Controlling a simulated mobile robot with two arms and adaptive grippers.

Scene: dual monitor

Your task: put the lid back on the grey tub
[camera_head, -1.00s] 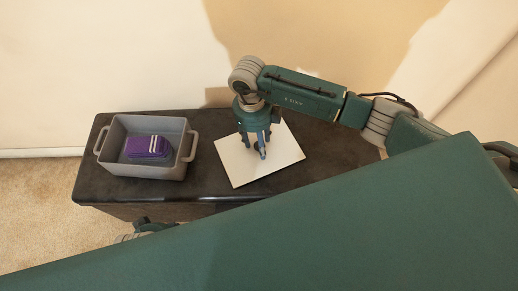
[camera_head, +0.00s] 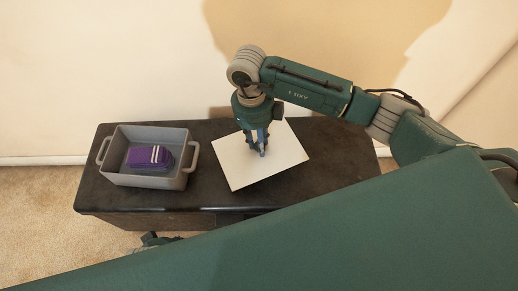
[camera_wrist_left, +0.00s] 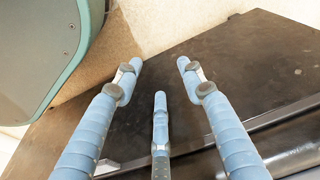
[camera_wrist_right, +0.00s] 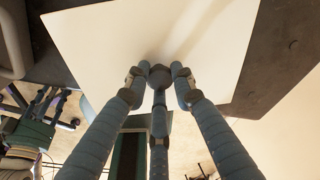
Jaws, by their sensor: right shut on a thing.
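The grey tub (camera_head: 178,180) stands open at the left of the dark cabinet top in the head view, with a handle at each end. A folded-looking purple thing with white stripes (camera_head: 147,157) lies inside it. The lid is a flat white square plate (camera_head: 284,154) to the right of the tub. My right gripper (camera_head: 258,148) points down at the lid's middle. In the right wrist view its fingers close on the lid's grey knob (camera_wrist_right: 160,76). The lid appears slightly above the cabinet top. My left gripper (camera_wrist_left: 164,80) is open and empty, fingers apart, near the cabinet's front edge.
The dark cabinet (camera_head: 340,160) has a bare strip between tub and lid and free room at its right end. A wall stands close behind it. Carpet (camera_head: 40,210) lies at the left. My green body covers the lower part of the head view.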

